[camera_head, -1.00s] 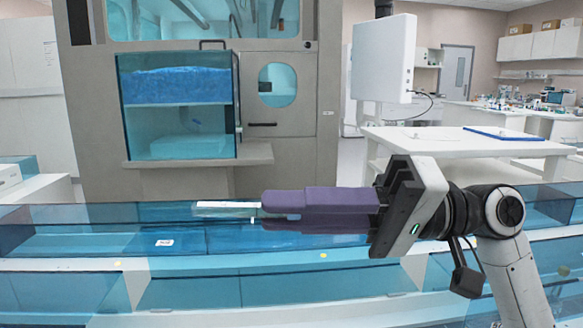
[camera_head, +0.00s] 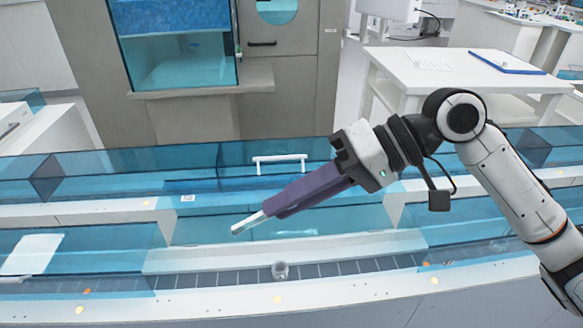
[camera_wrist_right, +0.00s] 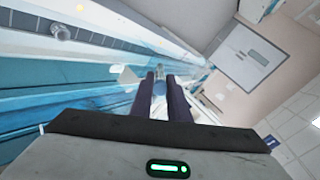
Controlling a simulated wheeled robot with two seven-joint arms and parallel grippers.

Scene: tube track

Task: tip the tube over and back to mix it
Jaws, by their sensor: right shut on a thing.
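My right gripper (camera_head: 272,208) has long purple fingers and points down and to the left above the blue see-through track housing. It is shut on a pale tube (camera_head: 247,223), whose whitish end sticks out past the fingertips, tilted down-left. In the right wrist view the tube (camera_wrist_right: 159,88) shows between the two purple fingers (camera_wrist_right: 160,82). The part of the tube between the fingers is hidden in the head view. I cannot make out the liquid inside. My left gripper is not in view.
A white handle (camera_head: 280,160) is on the blue cover behind the gripper. A white table (camera_head: 450,72) stands at the back right.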

